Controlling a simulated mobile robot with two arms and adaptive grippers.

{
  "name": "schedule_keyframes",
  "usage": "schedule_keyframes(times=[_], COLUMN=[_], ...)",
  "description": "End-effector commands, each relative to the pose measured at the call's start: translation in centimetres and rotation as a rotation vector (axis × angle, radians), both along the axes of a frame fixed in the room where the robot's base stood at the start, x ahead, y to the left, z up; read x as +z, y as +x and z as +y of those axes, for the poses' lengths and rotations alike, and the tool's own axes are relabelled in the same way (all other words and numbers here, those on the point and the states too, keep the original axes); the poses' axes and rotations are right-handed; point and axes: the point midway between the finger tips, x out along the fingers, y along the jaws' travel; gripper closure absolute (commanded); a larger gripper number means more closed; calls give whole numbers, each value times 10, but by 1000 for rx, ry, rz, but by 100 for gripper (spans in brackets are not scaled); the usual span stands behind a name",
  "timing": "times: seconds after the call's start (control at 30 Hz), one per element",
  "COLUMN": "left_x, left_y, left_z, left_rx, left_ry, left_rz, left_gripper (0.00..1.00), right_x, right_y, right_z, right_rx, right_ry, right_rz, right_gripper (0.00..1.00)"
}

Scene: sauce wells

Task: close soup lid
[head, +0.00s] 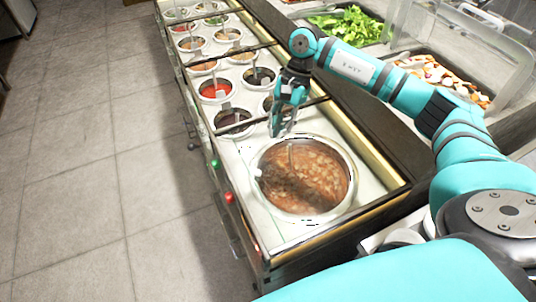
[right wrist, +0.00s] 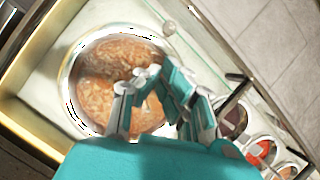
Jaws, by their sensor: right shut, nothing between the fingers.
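The round soup well (head: 262,160) with its pale metal rim is set in the near end of the counter. Reddish-brown soup (head: 310,165) shows in it, partly in shadow. A thin upright handle stands at its far side. I cannot make out a separate lid; a clear cover may lie over the well. A small white knob (head: 257,172) shows at the rim's left side. My right gripper (head: 283,128) is shut and empty, over the well's far edge. In the right wrist view its fingers (right wrist: 150,92) overlap the soup well (right wrist: 68,85). My left gripper is out of view.
Several small sauce wells (head: 215,90) with spoons run in two rows beyond the soup. Dark frame bars cross the counter (head: 375,195). Bins of lettuce (head: 347,24) and chopped vegetables (head: 440,75) lie to the right. Open tiled floor (head: 85,160) is at left.

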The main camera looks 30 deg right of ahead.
Motion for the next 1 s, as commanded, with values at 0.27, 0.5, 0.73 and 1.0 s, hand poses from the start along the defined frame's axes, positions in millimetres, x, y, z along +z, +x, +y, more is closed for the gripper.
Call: schedule_keyframes(times=[0.27, 0.5, 0.73, 1.0], left_x=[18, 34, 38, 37], left_y=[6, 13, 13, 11], left_z=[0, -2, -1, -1], left_rx=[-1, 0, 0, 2], left_ry=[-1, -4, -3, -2], left_rz=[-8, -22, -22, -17], left_gripper=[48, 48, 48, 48], right_x=[-33, -71, -89, -91], right_y=[-8, -14, -16, -16], right_z=[16, 31, 37, 37], right_rx=[2, 1, -1, 0], right_ry=[3, 3, 1, 1], right_rz=[6, 4, 2, 0], right_gripper=[100, 100, 100, 100])
